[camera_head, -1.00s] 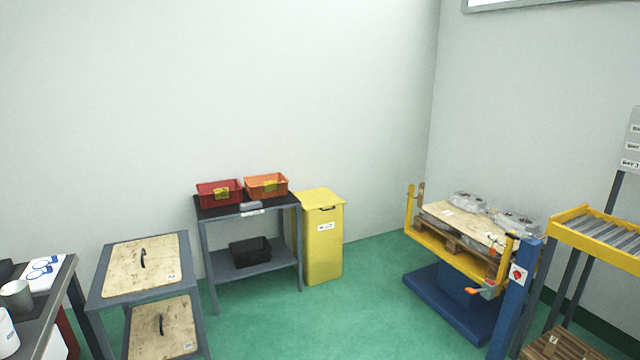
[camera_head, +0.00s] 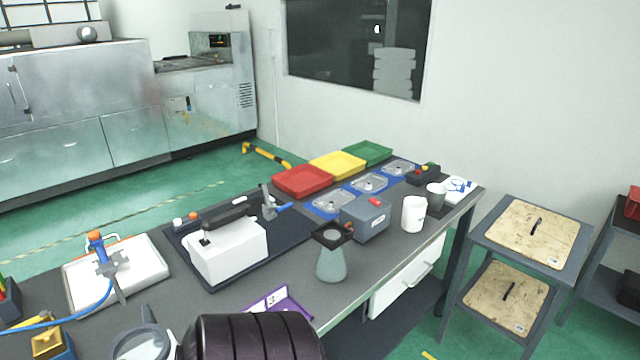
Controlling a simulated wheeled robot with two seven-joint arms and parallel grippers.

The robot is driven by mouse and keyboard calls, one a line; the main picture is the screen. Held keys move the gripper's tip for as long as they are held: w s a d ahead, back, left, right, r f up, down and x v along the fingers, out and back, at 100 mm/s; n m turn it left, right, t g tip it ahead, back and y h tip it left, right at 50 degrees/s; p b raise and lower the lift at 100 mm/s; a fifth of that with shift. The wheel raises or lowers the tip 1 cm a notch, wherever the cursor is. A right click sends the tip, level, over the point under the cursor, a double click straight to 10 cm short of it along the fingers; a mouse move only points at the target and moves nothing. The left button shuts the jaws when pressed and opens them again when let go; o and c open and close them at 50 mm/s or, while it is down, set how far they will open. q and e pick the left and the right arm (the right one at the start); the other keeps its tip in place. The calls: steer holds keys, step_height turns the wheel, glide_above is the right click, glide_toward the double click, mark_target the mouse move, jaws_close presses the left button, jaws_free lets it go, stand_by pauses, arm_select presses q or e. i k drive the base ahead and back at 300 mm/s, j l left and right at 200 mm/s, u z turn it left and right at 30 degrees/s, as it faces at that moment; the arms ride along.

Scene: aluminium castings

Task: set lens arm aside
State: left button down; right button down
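A round lens in a grey ring (camera_head: 143,343), probably the lens arm's head, shows at the bottom edge of the head view, over the near side of the grey workbench (camera_head: 375,258). It is cut off by the frame edge. A large black ribbed part (camera_head: 250,338) is right beside it, close to the camera; I cannot tell whether it belongs to the lens arm. Neither of my grippers is in view.
The bench holds a white tray (camera_head: 75,290) with a blue-hosed tool, a white block-shaped device (camera_head: 225,252), a green-grey flask (camera_head: 331,263), a grey box (camera_head: 365,218), a white mug (camera_head: 413,214) and coloured trays (camera_head: 302,181). A wooden-topped stand (camera_head: 530,228) is right.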

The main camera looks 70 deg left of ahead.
mark_target(147, 327)
steer(key=u, duration=3)
